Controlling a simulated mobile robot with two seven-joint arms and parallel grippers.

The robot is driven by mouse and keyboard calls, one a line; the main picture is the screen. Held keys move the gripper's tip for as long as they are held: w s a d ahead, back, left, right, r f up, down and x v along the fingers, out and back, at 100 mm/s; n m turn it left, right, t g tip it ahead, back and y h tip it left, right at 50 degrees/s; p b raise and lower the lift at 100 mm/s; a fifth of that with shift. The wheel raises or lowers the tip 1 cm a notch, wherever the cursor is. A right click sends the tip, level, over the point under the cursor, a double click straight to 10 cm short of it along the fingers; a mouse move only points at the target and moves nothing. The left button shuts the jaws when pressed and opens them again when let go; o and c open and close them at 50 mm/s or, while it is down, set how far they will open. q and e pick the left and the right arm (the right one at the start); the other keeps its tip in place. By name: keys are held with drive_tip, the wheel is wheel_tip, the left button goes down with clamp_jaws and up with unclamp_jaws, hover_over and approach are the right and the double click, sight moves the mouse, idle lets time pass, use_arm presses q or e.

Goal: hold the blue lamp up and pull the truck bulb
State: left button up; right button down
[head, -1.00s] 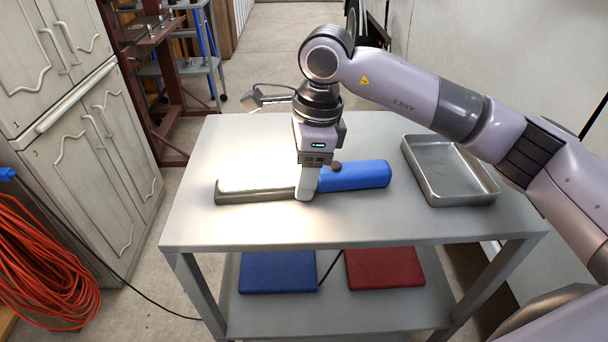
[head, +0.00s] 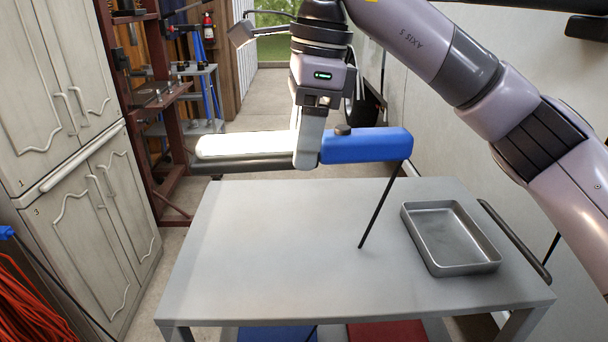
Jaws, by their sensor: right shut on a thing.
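The blue lamp (head: 368,146) has a blue handle with a dark knob on top and a bright lit bar (head: 245,146) to the left. My right gripper (head: 308,160) is shut on the lamp where the handle meets the lit bar. The lamp is held level above the grey table (head: 270,250), clear of its top. A dark cord (head: 378,215) hangs from the handle's right end. The truck bulb is not visible in the head view. My left gripper is not in view.
A metal tray (head: 427,206) sits on the table's right side. The rest of the tabletop is bare. Grey cabinets (head: 90,200) stand at the left, with an orange cable coil (head: 40,310) in front. Blue (head: 275,334) and red (head: 385,332) pads show on the lower shelf.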

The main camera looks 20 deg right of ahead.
wheel_tip(320, 180, up, 2)
drive_tip(key=shift+r, duration=0.1)
drive_tip(key=shift+r+p, duration=3.4)
drive_tip(key=shift+p, duration=0.3)
drive_tip(key=c, duration=1)
unclamp_jaws()
drive_tip(key=c, duration=0.7)
drive_tip(key=shift+f, duration=0.1)
